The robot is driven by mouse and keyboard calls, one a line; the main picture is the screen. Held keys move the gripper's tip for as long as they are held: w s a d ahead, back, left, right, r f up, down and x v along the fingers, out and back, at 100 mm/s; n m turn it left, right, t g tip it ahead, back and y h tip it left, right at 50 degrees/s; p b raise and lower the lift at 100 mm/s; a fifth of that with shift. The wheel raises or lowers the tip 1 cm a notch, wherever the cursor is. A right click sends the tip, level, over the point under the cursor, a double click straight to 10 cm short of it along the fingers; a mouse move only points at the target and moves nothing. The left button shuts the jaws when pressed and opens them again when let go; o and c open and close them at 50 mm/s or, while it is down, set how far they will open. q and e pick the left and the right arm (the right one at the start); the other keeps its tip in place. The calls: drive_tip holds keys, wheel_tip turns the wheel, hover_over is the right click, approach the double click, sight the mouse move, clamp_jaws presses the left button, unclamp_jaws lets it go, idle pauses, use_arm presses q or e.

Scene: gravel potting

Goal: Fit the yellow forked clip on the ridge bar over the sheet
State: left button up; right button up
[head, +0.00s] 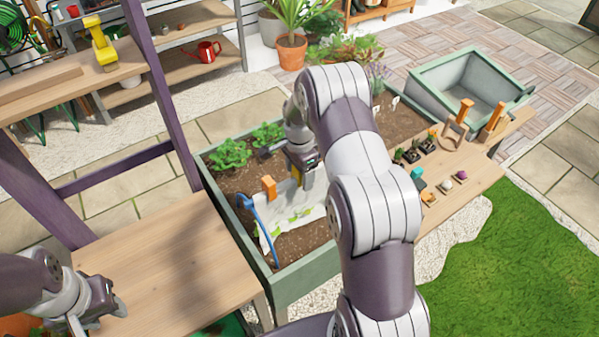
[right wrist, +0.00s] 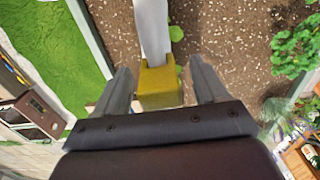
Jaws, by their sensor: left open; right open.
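The yellow forked clip (right wrist: 159,88) sits at the near end of the white sheet's ridge line in the right wrist view. The white sheet (head: 297,203) is draped in the planter; the ridge bar beneath it is hidden. My right gripper (head: 303,172) is over the planter, open, with its fingers on either side of the clip and visible gaps between. In the head view only a bit of yellow shows below it. An orange clip (head: 268,187) stands at the sheet's other end. My left gripper (head: 108,300) is open and empty over the left bench.
A side shelf (head: 465,195) carries small pots and wooden-handled tools (head: 495,120). A grey basin (head: 470,80) stands behind it. The left bench top (head: 170,270) is mostly clear.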

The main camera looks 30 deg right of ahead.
wheel_tip(320, 180, up, 10)
drive_tip(key=shift+f+b, duration=0.1)
drive_tip(key=shift+b, duration=0.7)
wheel_tip(320, 180, up, 3)
drive_tip(key=shift+f+p, duration=0.1)
drive_tip(key=shift+p, duration=0.9)
drive_tip(key=shift+w+f+n, duration=0.1)
drive_tip(key=shift+w+n, duration=0.2)
drive_tip(key=shift+n, duration=0.5)
drive_tip(key=s+f+n, duration=0.1)
drive_tip(key=f+n, duration=0.1)
drive_tip(key=shift+s+a+n, duration=0.2)
drive_tip(key=shift+s+n, duration=0.15)
drive_tip(key=shift+n, duration=0.05)
drive_tip(key=s+a+r+n, duration=0.1)
drive_tip(key=s+a+n, duration=0.5)
drive_tip(key=s, duration=0.3)
drive_tip(key=s+a+n+t, duration=0.1)
drive_tip(key=s+a+n, duration=0.5)
drive_tip(key=s, duration=0.3)
drive_tip(key=shift+s+r+n, duration=0.35)
drive_tip(key=shift+r+n, duration=0.05)
